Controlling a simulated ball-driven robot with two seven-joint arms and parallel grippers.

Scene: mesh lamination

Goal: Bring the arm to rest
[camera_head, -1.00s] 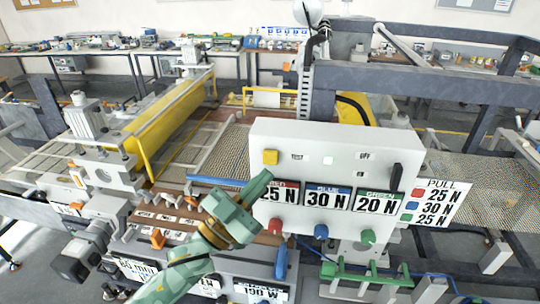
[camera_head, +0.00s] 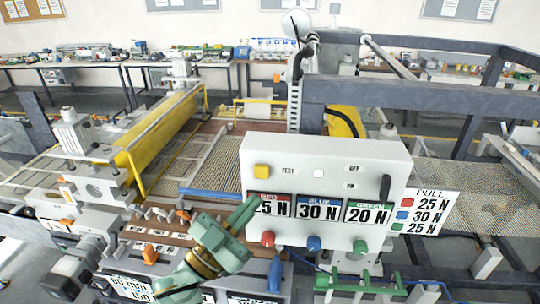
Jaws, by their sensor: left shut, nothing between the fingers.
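My left gripper (camera_head: 248,208) is green with a yellow-brown band. It is shut and empty, in front of the left edge of the white control box (camera_head: 322,168), and its fingertips cover part of the red display. The displays read about 25 N at red (camera_head: 270,205), 30 N at blue (camera_head: 318,208) and 20 N at green (camera_head: 367,211). Below them are a red knob (camera_head: 268,238), a blue knob (camera_head: 314,243) and a green knob (camera_head: 360,246). The yellow button (camera_head: 262,171) and the black lever (camera_head: 386,188) are clear of the gripper. My right gripper is not in view.
A PULL sign (camera_head: 428,212) beside the box lists red 25 N, blue 30 N, green 25 N. A brown panel with levers (camera_head: 150,240) lies left of my arm. A green rack (camera_head: 362,280) stands below the box. A yellow roller (camera_head: 165,135) and mesh lie behind.

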